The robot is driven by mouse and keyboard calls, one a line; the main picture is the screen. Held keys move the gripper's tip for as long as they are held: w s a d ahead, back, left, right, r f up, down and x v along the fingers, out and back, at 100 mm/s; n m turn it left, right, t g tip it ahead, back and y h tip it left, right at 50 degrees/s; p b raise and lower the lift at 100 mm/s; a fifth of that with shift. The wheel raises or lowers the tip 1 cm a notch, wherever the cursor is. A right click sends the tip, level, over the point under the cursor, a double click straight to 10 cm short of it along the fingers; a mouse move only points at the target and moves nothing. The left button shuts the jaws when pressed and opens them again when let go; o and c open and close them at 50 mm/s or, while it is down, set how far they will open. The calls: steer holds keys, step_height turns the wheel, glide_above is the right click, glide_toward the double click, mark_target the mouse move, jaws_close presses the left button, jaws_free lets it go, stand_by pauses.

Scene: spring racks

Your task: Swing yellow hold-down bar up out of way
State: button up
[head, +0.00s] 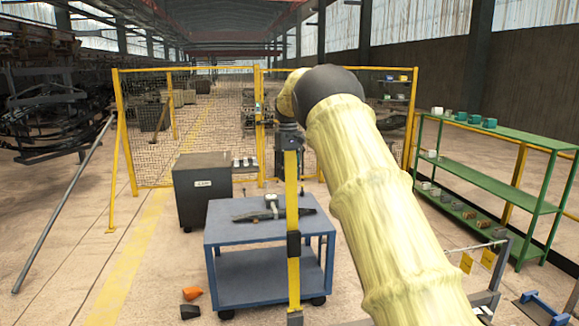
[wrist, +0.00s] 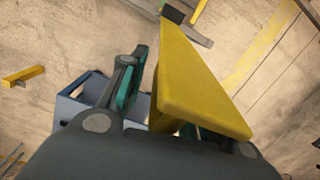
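The yellow hold-down bar (head: 292,190) stands near upright in the head view, in front of the blue cart. It has a dark block partway down and a grey fitting at its lower end. My gripper (head: 289,135) is at the bar's upper end, pointing down. In the wrist view, the wide yellow end of the bar (wrist: 195,85) lies close to the camera, beside my left finger with its teal pad (wrist: 136,80). The other finger is mostly hidden behind the bar. A narrow gap seems to show between the visible pad and the bar; contact is unclear.
The blue cart (head: 262,235) carries a dark leaf-spring part (head: 262,214). A dark cabinet (head: 202,190) stands behind it. A green shelf (head: 490,178) is at right. Orange and black pieces lie on the floor at left, where there is free room.

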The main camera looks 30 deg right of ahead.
step_height(320, 180, up, 12)
steer(key=w+d, duration=0.1)
steer(key=shift+d+f, duration=0.15)
steer(key=shift+f, duration=0.1)
steer(key=shift+w+r, duration=0.1)
stand_by(0.6)
